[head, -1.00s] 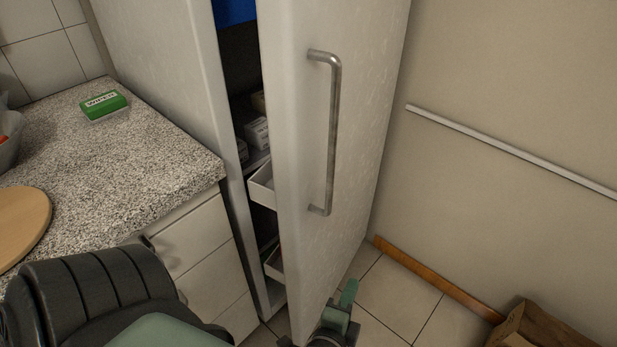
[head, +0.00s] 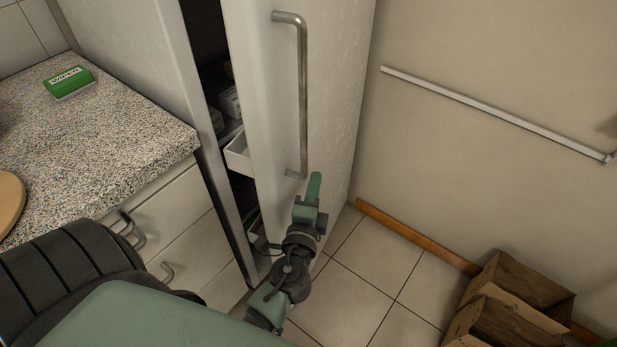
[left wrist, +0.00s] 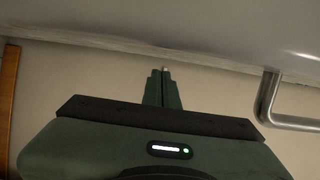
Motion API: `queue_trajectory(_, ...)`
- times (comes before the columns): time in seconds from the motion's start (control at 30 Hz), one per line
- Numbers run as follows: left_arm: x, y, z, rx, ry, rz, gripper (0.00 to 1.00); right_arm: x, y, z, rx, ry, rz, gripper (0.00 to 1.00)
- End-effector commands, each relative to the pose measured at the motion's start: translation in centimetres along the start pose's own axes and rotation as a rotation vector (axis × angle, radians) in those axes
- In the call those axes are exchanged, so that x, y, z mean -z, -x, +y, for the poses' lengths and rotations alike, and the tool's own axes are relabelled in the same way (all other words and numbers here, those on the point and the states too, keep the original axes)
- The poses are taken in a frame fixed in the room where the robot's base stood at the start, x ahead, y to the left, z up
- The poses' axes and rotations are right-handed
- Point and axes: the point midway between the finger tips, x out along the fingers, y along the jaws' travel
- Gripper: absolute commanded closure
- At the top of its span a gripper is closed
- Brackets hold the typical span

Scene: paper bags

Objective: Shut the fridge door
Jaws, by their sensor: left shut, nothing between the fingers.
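The fridge door (head: 338,75) is white with a vertical metal handle (head: 304,95). It stands partly open, with a dark gap on its left showing shelves, a white drawer (head: 238,155) and small boxes inside. My left gripper (head: 314,186) is shut and empty, in front of the door's outer face just below the handle's lower end. I cannot tell whether it touches the door. In the left wrist view the shut fingers (left wrist: 163,88) point toward the pale door surface, with the handle (left wrist: 270,100) to their right. My right gripper is not in view.
A granite counter (head: 110,125) with a green box (head: 69,81) stands left of the fridge, above drawers with handles. Brown paper bags (head: 510,310) stand on the floor at lower right. A rail (head: 490,112) runs along the right wall. Tiled floor (head: 365,270) is free between.

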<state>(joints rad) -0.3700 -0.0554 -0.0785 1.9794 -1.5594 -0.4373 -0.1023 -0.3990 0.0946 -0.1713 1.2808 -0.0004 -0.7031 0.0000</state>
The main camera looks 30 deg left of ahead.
Motion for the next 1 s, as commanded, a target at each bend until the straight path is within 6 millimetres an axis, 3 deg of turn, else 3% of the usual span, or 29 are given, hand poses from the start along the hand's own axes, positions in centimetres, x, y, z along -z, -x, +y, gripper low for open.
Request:
queue_trajectory(0.13, -1.2, -0.3, 0.0, 0.000, 0.001, 0.001, 1.00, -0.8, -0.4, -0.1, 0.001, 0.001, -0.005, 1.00)
queue_trajectory(0.6, -2.0, -0.4, 0.2, -0.001, -0.002, 0.008, 1.00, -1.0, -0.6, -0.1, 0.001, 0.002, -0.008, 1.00)
queue_trajectory(0.67, -2.9, -0.6, 0.4, -0.001, -0.006, 0.022, 1.00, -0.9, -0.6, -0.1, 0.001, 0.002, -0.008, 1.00)
queue_trajectory(0.8, -6.6, -1.5, 0.4, 0.000, -0.012, 0.089, 1.00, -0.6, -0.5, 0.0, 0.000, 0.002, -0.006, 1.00)
queue_trajectory(1.0, -11.1, -3.1, 0.3, -0.002, -0.003, 0.123, 1.00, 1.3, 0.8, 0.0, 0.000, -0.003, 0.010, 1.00)
